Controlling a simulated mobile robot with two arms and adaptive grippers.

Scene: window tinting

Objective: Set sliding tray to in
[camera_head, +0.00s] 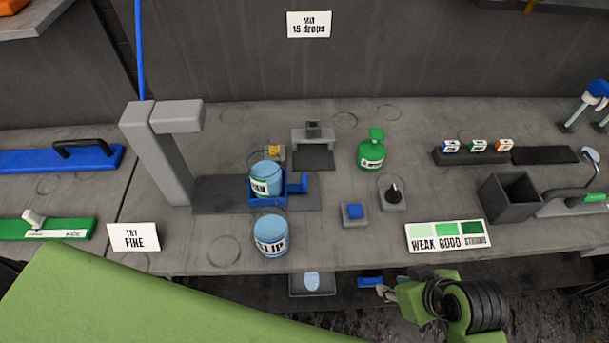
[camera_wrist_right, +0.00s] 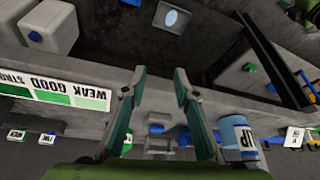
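The sliding tray (camera_head: 268,201) is a small blue holder with a blue handle on its right side. It sits towards the right part of a dark rail (camera_head: 222,195), right of the grey column (camera_head: 158,150) and clear of its overhanging head. A light-blue can (camera_head: 265,177) stands in the tray. My right gripper (camera_head: 386,292) is low at the bench's front edge, right of and nearer than the tray, touching nothing visible. In the right wrist view its two fingers (camera_wrist_right: 159,75) are apart with nothing between them. My left gripper is not in view.
A second light-blue can (camera_head: 271,236) stands just in front of the tray. A blue button (camera_head: 354,214), a black knob (camera_head: 393,194) and a green bottle (camera_head: 371,152) stand to the right. A shade card (camera_head: 445,237) lies near the front edge. A lower tray (camera_head: 312,284) is below.

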